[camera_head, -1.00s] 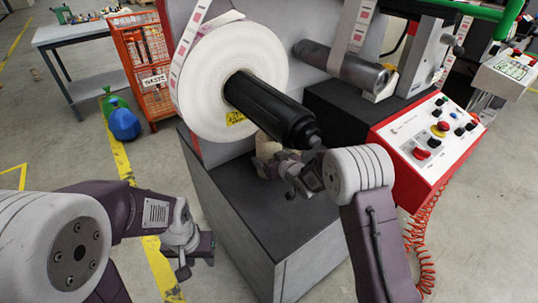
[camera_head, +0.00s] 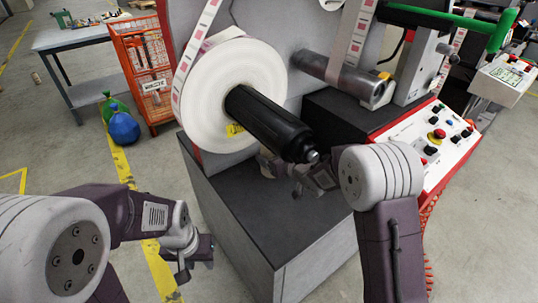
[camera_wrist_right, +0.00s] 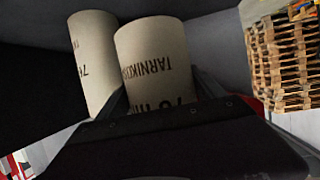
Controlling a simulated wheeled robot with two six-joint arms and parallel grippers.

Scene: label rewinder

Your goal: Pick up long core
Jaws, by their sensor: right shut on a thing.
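Two beige cardboard cores with dark print stand close together in the right wrist view. The nearer core (camera_wrist_right: 155,55) is between the dark fingers of my right gripper (camera_wrist_right: 163,95), which is shut on it. The other core (camera_wrist_right: 90,50) is just behind it to the left. Their lower parts are hidden, so I cannot compare their full lengths. In the head view my right gripper (camera_head: 312,180) is below the black mandrel, which with the arm largely hides the cores. My left gripper (camera_head: 192,258) is open and empty, left of the machine's base.
The black mandrel (camera_head: 268,122) with a large white label roll (camera_head: 215,95) juts out above my right gripper. A red-edged control panel (camera_head: 430,140) stands to the right. The dark base top (camera_head: 270,215) is clear in front. An orange waste cage (camera_head: 145,70) is at left.

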